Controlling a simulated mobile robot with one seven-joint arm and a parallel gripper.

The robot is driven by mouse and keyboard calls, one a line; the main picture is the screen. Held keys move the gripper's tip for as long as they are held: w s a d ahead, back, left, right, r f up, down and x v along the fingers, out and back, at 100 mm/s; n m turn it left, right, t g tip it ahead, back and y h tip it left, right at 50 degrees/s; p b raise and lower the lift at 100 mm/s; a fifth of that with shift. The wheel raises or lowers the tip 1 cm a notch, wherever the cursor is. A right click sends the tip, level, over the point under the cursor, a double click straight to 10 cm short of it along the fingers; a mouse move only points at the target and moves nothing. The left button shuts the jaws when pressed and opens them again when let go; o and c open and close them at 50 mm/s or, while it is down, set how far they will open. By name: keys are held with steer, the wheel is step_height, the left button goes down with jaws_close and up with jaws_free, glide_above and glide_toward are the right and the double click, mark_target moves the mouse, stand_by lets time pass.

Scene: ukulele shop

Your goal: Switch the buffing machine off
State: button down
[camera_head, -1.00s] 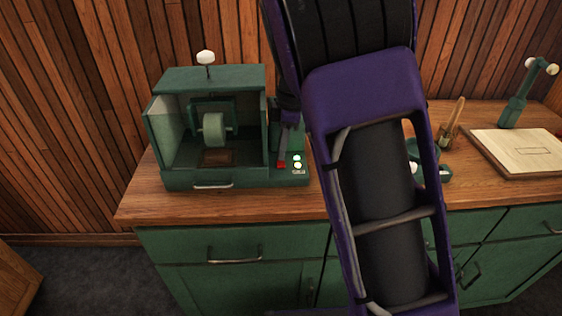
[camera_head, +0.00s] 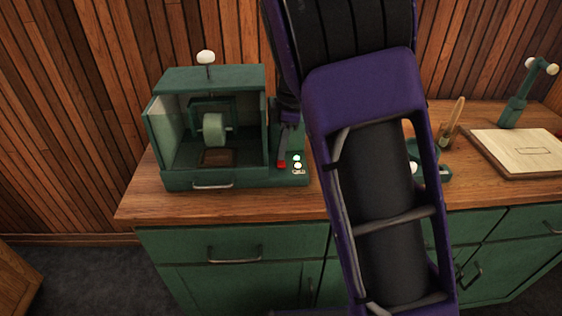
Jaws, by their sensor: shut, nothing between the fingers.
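The green buffing machine (camera_head: 213,80) stands on the left of the wooden counter, with its open front showing a pale buffing wheel (camera_head: 214,129). Its control panel (camera_head: 303,177) is on its right side, with a red button or switch (camera_head: 281,164) and two pale round lights or buttons (camera_head: 297,161). My gripper (camera_head: 283,156) is shut and empty, pointing down at the panel with its tips right by the red control. I cannot tell whether they touch it. My arm hides part of the panel's surroundings. Whether the wheel is turning cannot be seen.
The wooden counter (camera_head: 225,205) sits on green cabinets (camera_head: 175,245). To the right are a green round holder (camera_head: 446,172), a wooden-handled tool (camera_head: 452,122), a pale board (camera_head: 520,150) and a green stand (camera_head: 517,108). A slatted wall is behind.

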mark_target(282, 164)
steer(key=shift+f+b, duration=0.95)
steer(key=shift+f, duration=0.25)
stand_by(0.5)
steer(key=shift+r+p, duration=2.3)
steer(key=shift+r, duration=1.25)
